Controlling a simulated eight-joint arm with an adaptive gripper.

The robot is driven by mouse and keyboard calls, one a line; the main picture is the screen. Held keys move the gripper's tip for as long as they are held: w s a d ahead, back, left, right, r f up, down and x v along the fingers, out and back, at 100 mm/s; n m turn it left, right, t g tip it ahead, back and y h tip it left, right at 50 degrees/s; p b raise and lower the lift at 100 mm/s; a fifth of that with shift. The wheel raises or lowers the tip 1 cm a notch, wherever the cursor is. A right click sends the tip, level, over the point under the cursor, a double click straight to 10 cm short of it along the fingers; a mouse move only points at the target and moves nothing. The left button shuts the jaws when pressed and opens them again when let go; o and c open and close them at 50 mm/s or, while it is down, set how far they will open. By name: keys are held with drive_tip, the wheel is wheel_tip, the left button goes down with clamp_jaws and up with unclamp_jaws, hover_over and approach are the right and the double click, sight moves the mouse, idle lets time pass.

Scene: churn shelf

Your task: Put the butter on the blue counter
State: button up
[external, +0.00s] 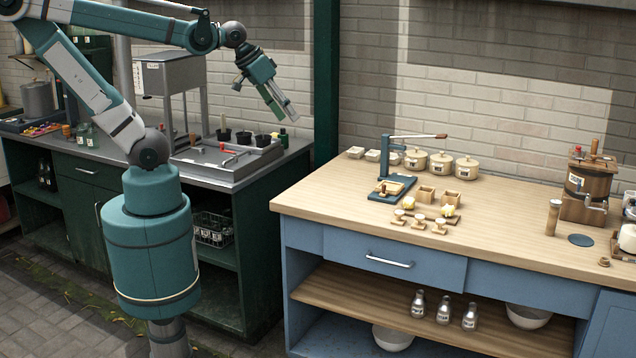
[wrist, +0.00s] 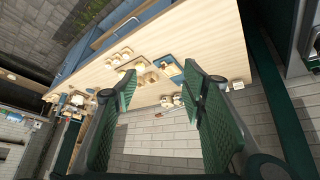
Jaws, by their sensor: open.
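The blue counter (external: 500,215) has a pale wooden top and blue front, and stands at the right of the external view. Its top also shows in the wrist view (wrist: 212,45). Two small yellow lumps that look like butter sit on it, one at the left (external: 408,203) and one at the right (external: 448,210), near small wooden boxes and stamps. I cannot tell which is the task's butter. My gripper (external: 289,113) is open and empty, high in the air above the right end of the dark green counter. Its open fingers frame the wrist view (wrist: 160,80).
A blue-based press (external: 391,188) and lidded pots (external: 441,165) stand at the back left of the blue counter. A wooden churn (external: 588,188) stands at the right. The green counter (external: 90,160) holds a metal tray (external: 215,165) and dark cups. The blue counter's middle is clear.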

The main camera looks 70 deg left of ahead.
drive_tip(key=shift+m+t, duration=0.3)
drive_tip(key=shift+m, duration=0.6)
drive_tip(key=s+d+f, duration=0.2)
drive_tip(key=s, duration=0.1)
drive_tip(key=shift+s+d+f, duration=0.15)
drive_tip(key=shift+s+d, duration=0.05)
drive_tip(key=shift+d, duration=0.15)
drive_tip(key=shift+o, duration=0.5)
